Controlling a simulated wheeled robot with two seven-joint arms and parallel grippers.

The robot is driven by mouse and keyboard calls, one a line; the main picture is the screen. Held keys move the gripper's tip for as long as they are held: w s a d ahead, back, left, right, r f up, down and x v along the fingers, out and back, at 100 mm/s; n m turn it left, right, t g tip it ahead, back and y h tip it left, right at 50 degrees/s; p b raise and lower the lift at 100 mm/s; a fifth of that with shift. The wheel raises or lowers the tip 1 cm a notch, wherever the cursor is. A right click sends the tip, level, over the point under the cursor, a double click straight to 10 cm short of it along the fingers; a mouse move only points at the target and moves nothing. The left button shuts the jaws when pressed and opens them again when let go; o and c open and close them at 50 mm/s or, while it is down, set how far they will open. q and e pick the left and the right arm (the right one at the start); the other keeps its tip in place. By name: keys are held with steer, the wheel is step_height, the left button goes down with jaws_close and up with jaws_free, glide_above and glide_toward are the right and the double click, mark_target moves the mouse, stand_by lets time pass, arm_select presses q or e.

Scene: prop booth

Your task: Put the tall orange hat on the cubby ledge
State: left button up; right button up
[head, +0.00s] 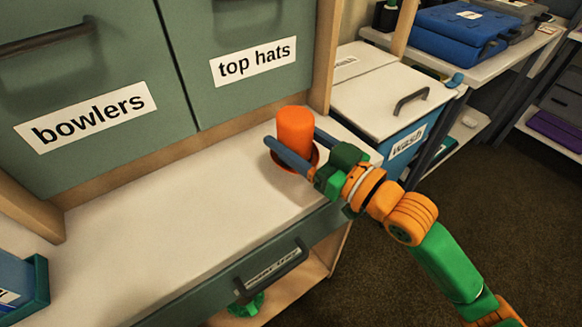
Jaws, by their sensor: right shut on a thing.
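The tall orange hat (295,127) is at the right end of the white cubby ledge (190,214), upright with its brim down. The brim is at the ledge surface or very close to it; I cannot tell if it touches. My right gripper (296,152) comes in from the right, with its two blue-grey fingers on either side of the hat. It is shut on the hat, and the near finger hides part of the crown and brim. My left gripper is not in view.
Green doors labelled "bowlers" (92,113) and "top hats" (252,60) stand behind the ledge. A blue bin (24,288) sits at the left. The ledge's middle is clear.

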steer(key=f, duration=0.2)
steer(key=w+f+b, duration=0.1)
steer(key=f, duration=0.1)
steer(key=shift+w+a+f, duration=0.1)
steer(key=shift+a+f, duration=0.05)
steer(key=shift+f, duration=0.05)
steer(key=o, duration=1.3)
steer(key=shift+b+v, duration=0.6)
steer(key=shift+v, duration=5.4)
